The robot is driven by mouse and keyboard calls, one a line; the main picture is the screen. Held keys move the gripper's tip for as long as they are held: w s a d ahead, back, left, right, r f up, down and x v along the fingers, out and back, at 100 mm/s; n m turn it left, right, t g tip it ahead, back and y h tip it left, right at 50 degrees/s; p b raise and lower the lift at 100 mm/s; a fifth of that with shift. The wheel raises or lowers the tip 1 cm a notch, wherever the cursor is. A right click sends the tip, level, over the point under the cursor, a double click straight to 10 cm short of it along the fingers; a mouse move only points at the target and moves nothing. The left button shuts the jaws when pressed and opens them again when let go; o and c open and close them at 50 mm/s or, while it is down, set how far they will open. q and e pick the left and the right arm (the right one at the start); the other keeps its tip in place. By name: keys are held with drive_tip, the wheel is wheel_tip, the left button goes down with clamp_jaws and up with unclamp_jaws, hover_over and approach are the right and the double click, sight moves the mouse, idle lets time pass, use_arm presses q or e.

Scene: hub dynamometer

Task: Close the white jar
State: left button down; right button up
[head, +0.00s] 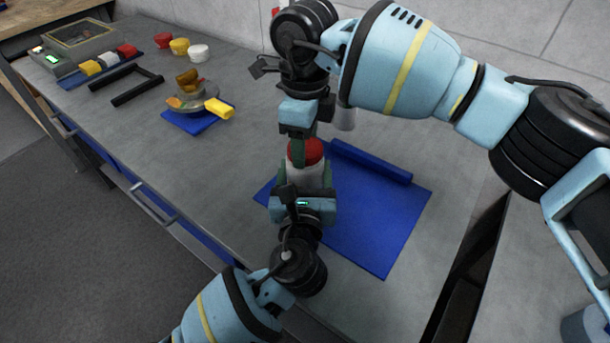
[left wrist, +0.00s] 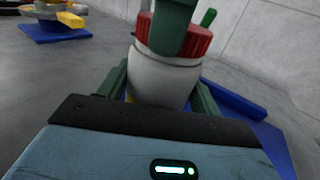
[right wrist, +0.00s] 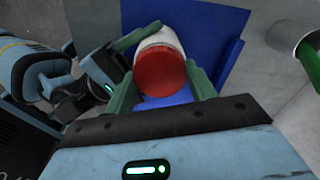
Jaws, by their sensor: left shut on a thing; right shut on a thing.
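The white jar (head: 312,182) stands roughly upright at the left part of the blue mat (head: 372,225); its base is hidden. The red lid (head: 312,148) is on the jar's mouth; whether it is fully screwed down I cannot tell. In the left wrist view the white body (left wrist: 160,78) sits between my left gripper's green fingers, under the ribbed red lid (left wrist: 190,40). My left gripper (head: 304,185) is shut on the jar body from the near side. My right gripper (head: 300,148) reaches down from above, shut on the red lid, which also shows in the right wrist view (right wrist: 158,72).
A blue bar (head: 370,160) lies along the mat's far edge. A dish (head: 195,103) with coloured pieces sits at left, before black frames (head: 125,83) and several coloured pots.

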sight(304, 184)
drive_tip(key=shift+m, duration=0.5)
drive_tip(key=o, duration=1.2)
drive_tip(key=shift+c, duration=0.2)
drive_tip(key=shift+r, duration=0.1)
wheel_tip(304, 184, up, 12)
use_arm(q)
drive_tip(key=shift+c, duration=1.2)
unclamp_jaws()
drive_tip(key=shift+s, duration=0.15)
drive_tip(key=s, duration=0.7)
drive_tip(key=shift+s+a, duration=0.2)
drive_tip(key=shift+s, duration=0.05)
use_arm(e)
drive_tip(key=shift+r, duration=0.3)
